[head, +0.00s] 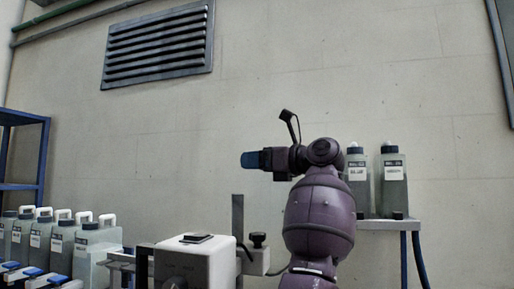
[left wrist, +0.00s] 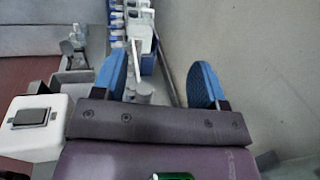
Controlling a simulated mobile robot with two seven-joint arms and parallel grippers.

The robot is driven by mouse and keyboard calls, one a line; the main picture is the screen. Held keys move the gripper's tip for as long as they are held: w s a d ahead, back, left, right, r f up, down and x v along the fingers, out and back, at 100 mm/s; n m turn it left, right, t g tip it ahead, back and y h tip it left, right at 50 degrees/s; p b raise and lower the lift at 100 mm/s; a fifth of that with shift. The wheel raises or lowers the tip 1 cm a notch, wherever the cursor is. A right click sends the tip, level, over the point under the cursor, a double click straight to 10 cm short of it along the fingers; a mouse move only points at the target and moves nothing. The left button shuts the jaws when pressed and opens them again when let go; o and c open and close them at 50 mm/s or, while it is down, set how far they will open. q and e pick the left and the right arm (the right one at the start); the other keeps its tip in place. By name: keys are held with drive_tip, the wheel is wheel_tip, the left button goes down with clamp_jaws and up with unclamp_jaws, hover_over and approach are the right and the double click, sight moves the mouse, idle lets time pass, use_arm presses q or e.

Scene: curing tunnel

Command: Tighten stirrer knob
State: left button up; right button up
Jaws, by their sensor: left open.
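A dark knob (head: 258,240) sits on a light clamp block beside an upright dark post (head: 238,215), by a white boxy unit (head: 196,262) with a dark panel on top. I take it for the stirrer knob; how tight it is cannot be seen. My left gripper (head: 262,159) is above the knob, well apart from it, pointing left. In the left wrist view its two blue fingers (left wrist: 157,85) are spread, with nothing held between them. The white unit also shows there at the left (left wrist: 36,128). My right gripper is not in view.
Several capped bottles (head: 62,240) stand in a row at the lower left. Two more bottles (head: 377,182) stand on a shelf (head: 385,225) behind my left arm. A blue rack (head: 25,150) is at the left edge. The space before the wall left of the gripper is clear.

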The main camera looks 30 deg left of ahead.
use_arm(q)
drive_tip(key=shift+r, duration=1.5)
